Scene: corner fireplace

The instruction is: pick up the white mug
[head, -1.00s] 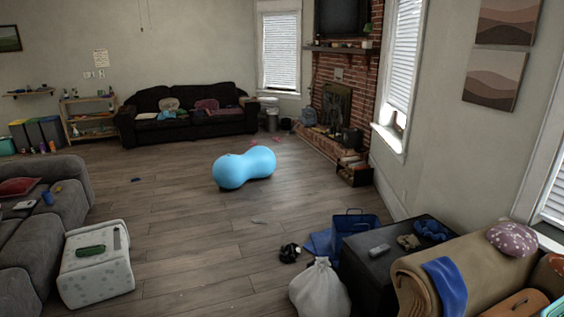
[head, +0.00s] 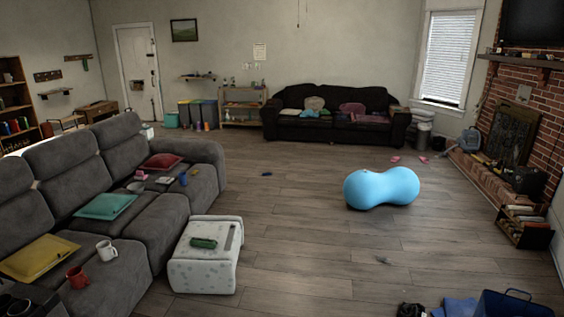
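A white mug (head: 107,250) stands upright on the seat of the grey sofa at the lower left of the head view. A red mug (head: 78,277) stands close to it, nearer to me and to the left.
The grey sofa (head: 118,175) fills the left side, with a yellow cushion (head: 38,258) and a teal cushion (head: 105,206). A speckled white ottoman (head: 205,275) stands at its front. A blue peanut-shaped ball (head: 381,187) lies on open wooden floor.

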